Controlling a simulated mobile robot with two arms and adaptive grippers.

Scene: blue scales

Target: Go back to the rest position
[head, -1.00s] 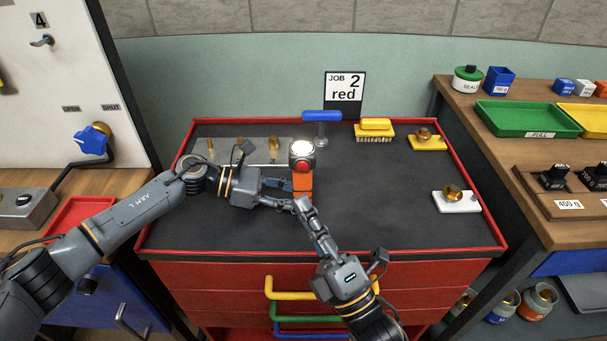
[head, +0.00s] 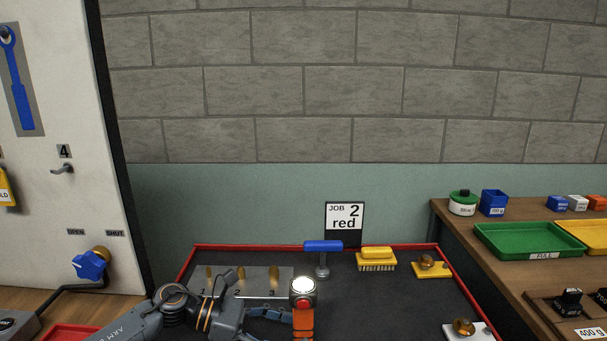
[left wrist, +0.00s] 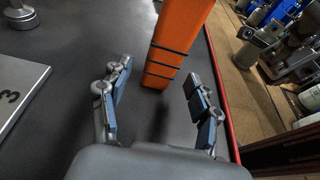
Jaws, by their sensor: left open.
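My left gripper (head: 284,326) comes in from the left at the bottom of the head view. It is open, its fingers pointing at an orange upright body (head: 303,324) with a pale round top (head: 303,286) and a red front. In the left wrist view the orange body (left wrist: 174,45), crossed by dark bands, stands between and just beyond the spread fingertips (left wrist: 160,82). I see no finger closed on it. My right gripper is not visible in the head view, whose lower edge cuts off the front of the bench.
A grey numbered plate (head: 262,281) lies left on the dark, red-rimmed top. A side bench holds a green tray (head: 525,241). A sign (head: 344,217) reads "JOB 2 red".

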